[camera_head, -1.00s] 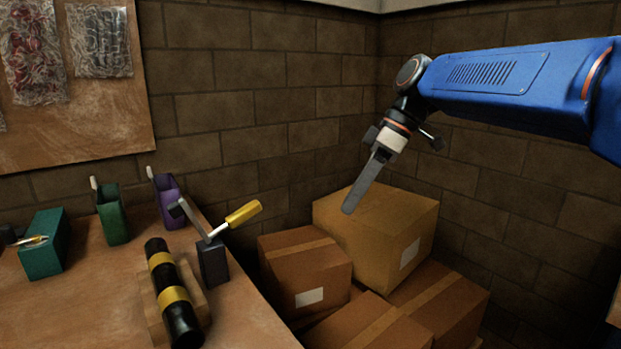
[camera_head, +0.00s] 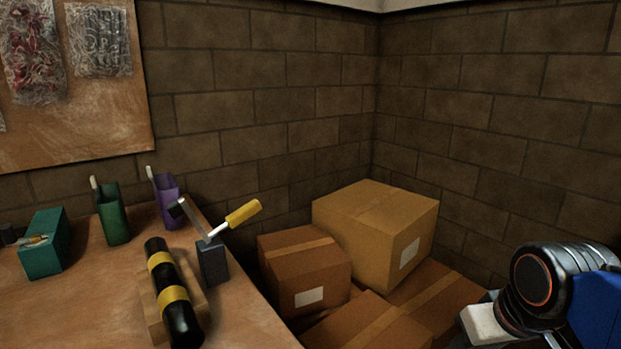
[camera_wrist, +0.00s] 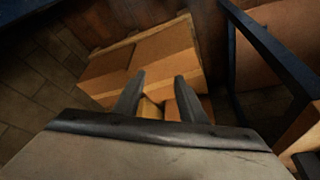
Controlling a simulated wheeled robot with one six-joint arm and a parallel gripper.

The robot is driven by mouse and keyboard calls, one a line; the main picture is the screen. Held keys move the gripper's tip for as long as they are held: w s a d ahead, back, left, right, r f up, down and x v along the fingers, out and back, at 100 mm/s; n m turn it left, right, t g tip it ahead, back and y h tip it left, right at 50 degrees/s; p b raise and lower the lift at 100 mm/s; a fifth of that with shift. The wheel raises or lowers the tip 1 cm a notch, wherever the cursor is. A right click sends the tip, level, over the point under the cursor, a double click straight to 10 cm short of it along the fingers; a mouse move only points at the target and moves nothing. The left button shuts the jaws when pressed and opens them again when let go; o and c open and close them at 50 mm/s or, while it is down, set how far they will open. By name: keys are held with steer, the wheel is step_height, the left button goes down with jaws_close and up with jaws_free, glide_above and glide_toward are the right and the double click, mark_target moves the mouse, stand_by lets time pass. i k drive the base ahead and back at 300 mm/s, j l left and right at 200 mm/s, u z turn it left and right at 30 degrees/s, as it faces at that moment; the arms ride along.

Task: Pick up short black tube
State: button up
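The short black tube (camera_head: 170,281) has two yellow bands. It lies tilted on a small wooden block (camera_head: 150,308) on the workbench, left of centre in the head view. It does not show in the wrist view. My gripper (camera_wrist: 159,82) is open in the wrist view, with its two fingers apart and nothing between them. It points at cardboard boxes. In the head view only my arm's wrist shows at the lower right, far from the tube, and the fingers are out of the frame.
A dark holder with a yellow-handled tool (camera_head: 243,213) stands just right of the tube. A purple cup (camera_head: 167,189), a green cup (camera_head: 112,216) and a teal box (camera_head: 44,243) stand behind and left. Cardboard boxes (camera_head: 375,235) are piled right of the workbench (camera_head: 90,305). A dark frame (camera_wrist: 268,45) is at the right in the wrist view.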

mark_target(184, 329)
steer(key=k+u, duration=0.1)
steer(key=u, duration=0.3)
steer(key=j+u, duration=0.1)
steer(key=u, duration=0.3)
steer(key=k+j+u, duration=0.1)
steer(key=u, duration=0.3)
steer(key=j, duration=0.95)
steer(key=k+u, duration=0.05)
steer(key=k, duration=0.05)
